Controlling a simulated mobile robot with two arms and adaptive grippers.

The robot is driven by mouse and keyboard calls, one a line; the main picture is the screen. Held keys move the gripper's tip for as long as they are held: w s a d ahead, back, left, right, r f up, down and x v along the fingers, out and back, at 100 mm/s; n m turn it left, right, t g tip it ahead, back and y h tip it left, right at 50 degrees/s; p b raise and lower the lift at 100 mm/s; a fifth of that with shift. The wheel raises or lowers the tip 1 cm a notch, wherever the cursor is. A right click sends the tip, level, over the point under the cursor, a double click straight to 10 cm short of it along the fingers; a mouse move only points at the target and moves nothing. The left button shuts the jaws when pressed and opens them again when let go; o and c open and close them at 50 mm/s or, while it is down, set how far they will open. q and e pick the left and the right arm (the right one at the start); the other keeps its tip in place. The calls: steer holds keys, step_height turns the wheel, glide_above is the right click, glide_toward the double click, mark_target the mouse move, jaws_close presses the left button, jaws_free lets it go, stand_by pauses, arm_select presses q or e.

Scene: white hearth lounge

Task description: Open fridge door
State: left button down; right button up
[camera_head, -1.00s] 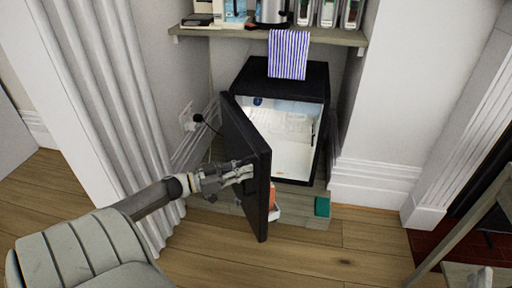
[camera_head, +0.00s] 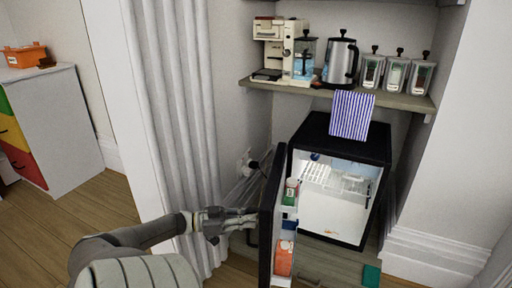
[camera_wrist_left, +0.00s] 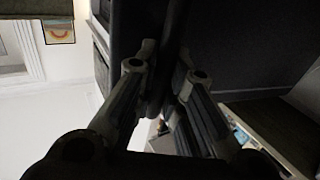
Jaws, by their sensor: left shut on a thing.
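The small black fridge (camera_head: 318,133) stands under a shelf, its lit white interior (camera_head: 335,205) in plain view. Its door (camera_head: 268,228) stands wide open, swung out to the left and seen nearly edge-on, with items in its inner racks. My left gripper (camera_head: 243,219) is at the outer side of the door. In the left wrist view, the fingers of my left gripper (camera_wrist_left: 163,62) are closed on a dark part of the door (camera_wrist_left: 158,90). The exact part held is hard to tell in the dark. My right gripper is not in view.
A shelf (camera_head: 400,99) above holds a coffee machine (camera_head: 280,48), a kettle (camera_head: 341,60) and several jars. A striped cloth (camera_head: 351,115) hangs over the fridge. A white curtain (camera_head: 180,120) is close behind my left arm. A green block (camera_head: 371,275) lies on the floor.

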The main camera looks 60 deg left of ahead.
arm_select(q)
steer(key=shift+s+a+f, duration=0.15)
steer(key=shift+s+a, duration=0.1)
stand_by(0.3)
steer(key=c, duration=1.5)
jaws_free()
steer(key=v, duration=1.2)
steer(key=shift+a, duration=0.1)
